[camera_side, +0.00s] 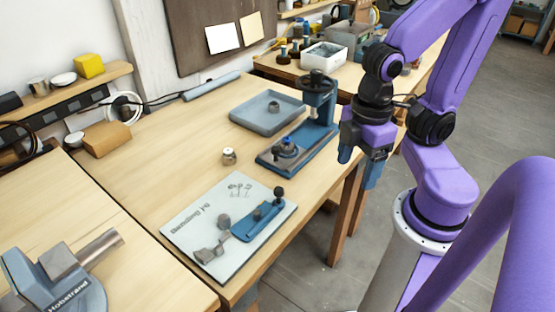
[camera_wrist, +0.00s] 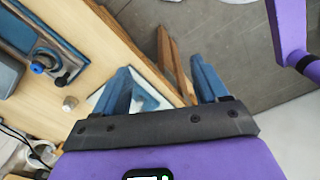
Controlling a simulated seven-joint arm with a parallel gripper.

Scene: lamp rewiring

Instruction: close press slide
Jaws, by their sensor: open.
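A blue bench press (camera_side: 318,108) stands at the table's right edge, with a dark knob on top and a blue base carrying a round fitting. Part of its base also shows at the upper left of the wrist view (camera_wrist: 25,32). I cannot tell the position of its slide. My gripper (camera_side: 359,165) hangs just right of the press, beyond the table edge, pointing down. Its two blue fingers are apart with nothing between them; they also show in the wrist view (camera_wrist: 162,82). They touch neither press nor table.
A pale bending jig plate (camera_side: 187,232) with a blue lever tool (camera_side: 255,220) lies near the front edge. A small metal fitting (camera_side: 229,156) stands behind it.

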